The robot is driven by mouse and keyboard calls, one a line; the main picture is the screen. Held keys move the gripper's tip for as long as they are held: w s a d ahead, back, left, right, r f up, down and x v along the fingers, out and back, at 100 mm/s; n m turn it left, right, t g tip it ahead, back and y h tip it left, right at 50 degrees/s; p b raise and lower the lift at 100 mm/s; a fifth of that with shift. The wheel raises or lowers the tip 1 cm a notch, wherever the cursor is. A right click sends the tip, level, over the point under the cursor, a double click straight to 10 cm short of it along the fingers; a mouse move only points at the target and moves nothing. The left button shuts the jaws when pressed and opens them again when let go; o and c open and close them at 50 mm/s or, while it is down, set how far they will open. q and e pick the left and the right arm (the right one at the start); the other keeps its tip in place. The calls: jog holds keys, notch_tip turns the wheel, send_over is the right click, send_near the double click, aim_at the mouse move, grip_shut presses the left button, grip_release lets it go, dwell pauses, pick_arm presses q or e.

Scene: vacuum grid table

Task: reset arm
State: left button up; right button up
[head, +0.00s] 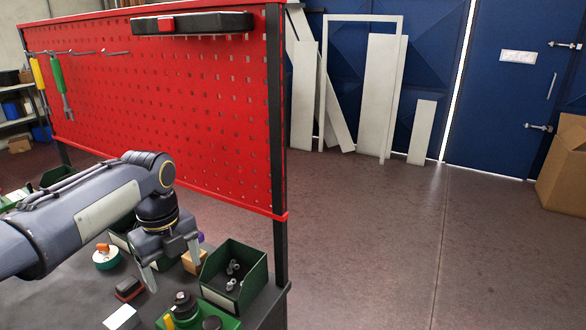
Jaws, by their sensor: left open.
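My left arm comes in from the left over a dark workbench top (70,300). My left gripper (172,272) points down above the bench. Its two fingers are spread apart, and I see nothing held between them. A small wooden block (194,262) shows close to the right finger; I cannot tell whether they touch. My right arm and right gripper are not in the head view.
A green bin (258,273) with metal parts stands right of the gripper. Another green tray (218,319) with dark round items lies in front. A red-and-black item (128,289) and a tape roll (106,257) lie left. A red pegboard (200,100) rises behind. Open floor (430,240) lies right.

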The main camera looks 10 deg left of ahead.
pick_arm(q)
jog(key=s+d+f+n+t+h, duration=0.2)
jog(key=s+d+n, duration=0.4)
jog(key=n, duration=0.6)
jog(key=s+d+f+n+t+h, duration=0.1)
jog(key=s+d+f+n+t, duration=0.2)
jog(key=s+n, duration=0.7)
jog(key=d+f+n, duration=0.2)
jog(key=d+n, duration=0.1)
jog(key=shift+n+t+h, duration=0.3)
jog(key=shift+h, duration=0.1)
